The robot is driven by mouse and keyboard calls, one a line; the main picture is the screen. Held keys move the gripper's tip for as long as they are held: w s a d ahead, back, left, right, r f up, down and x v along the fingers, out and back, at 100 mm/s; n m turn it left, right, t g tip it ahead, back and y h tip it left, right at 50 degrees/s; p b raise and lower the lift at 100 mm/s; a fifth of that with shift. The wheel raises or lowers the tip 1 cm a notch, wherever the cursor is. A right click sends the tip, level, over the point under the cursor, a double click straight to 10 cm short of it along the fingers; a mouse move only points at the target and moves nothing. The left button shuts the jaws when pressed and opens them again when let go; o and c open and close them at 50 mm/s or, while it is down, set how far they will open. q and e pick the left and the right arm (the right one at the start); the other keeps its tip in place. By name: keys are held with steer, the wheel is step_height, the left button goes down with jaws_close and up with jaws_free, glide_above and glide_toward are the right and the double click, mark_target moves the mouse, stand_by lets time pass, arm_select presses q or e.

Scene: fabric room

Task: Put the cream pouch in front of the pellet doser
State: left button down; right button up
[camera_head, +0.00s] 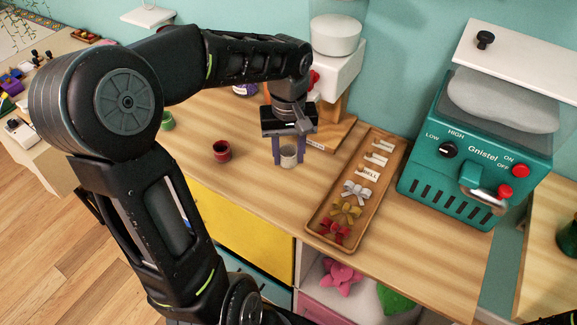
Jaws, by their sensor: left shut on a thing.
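My left gripper (289,154) points down over the wooden worktop, its two fingers shut on the cream pouch (289,158). The pouch is small, pale and upright between the fingertips. Its bottom is at or just above the worktop; I cannot tell if it touches. What looks like the pellet doser (341,72), a white machine with a clear top and a red knob, stands behind on a wooden base (335,134). My left arm and gripper hide part of it. The pouch is just in front and left of that base. My right gripper is not in view.
A wooden tray (318,214) with bows and labels lies to the right. A red pouch or pot (221,151) and a green one (167,121) stand to the left. A teal machine (467,155) stands at the right. The worktop front of the pouch is clear.

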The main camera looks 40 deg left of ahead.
mark_target(289, 177)
arm_select(q)
steer(key=shift+f, duration=0.1)
steer(key=shift+f, duration=2.4)
steer(key=shift+f, duration=0.2)
steer(key=c, duration=0.9)
jaws_free()
steer(key=shift+r, duration=0.15)
step_height(289, 177, up, 12)
